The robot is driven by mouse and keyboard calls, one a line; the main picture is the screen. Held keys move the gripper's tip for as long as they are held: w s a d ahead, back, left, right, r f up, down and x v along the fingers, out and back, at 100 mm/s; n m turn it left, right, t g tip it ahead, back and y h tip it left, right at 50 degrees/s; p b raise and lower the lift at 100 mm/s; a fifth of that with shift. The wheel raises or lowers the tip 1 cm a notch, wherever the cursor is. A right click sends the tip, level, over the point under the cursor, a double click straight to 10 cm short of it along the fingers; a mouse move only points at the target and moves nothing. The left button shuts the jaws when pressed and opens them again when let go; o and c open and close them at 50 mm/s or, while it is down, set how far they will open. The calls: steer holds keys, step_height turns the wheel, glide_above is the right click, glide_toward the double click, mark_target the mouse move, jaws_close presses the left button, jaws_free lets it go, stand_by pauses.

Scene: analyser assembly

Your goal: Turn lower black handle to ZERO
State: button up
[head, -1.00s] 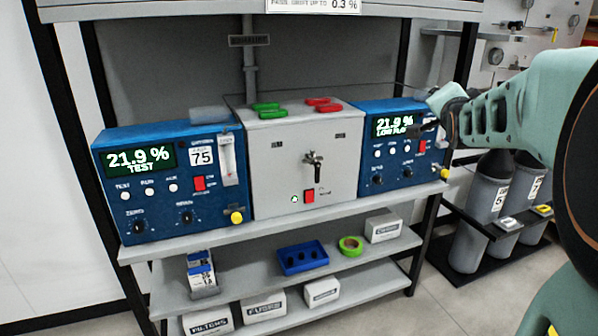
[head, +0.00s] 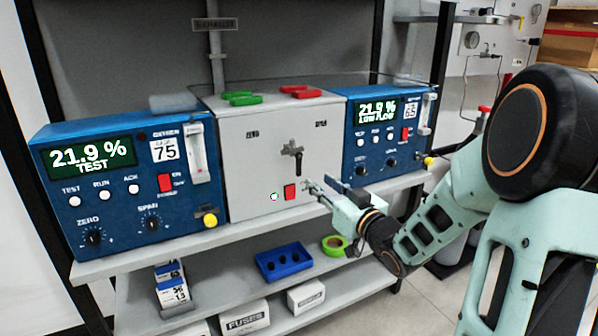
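A black handle (head: 292,157) is mounted on the front of the grey box (head: 245,150), between the two blue analysers. It stands roughly upright, with a short crosspiece near its top. It is the only black handle I can make out on the box, and the small labels around it are not legible. My gripper (head: 318,190) is in front of the box's lower right part, below and to the right of the handle and apart from it. Its fingers point left towards the box. They are small and seen from the side, so their opening is unclear. I see nothing held.
The left blue analyser (head: 120,165) reads 21.9 % TEST, the right one (head: 375,150) 21.9 % LOW FLOW. A red switch (head: 290,192) sits below the handle. Green (head: 240,98) and red (head: 300,91) handles lie on the box top. The lower shelf holds a blue tray (head: 285,262).

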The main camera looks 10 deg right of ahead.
mark_target(300, 166)
steer(key=b+x, duration=0.1)
steer(key=x, duration=0.9)
steer(key=shift+w+a+b, duration=0.2)
steer(key=shift+w+b, duration=0.15)
steer(key=shift+b, duration=0.05)
jaws_close()
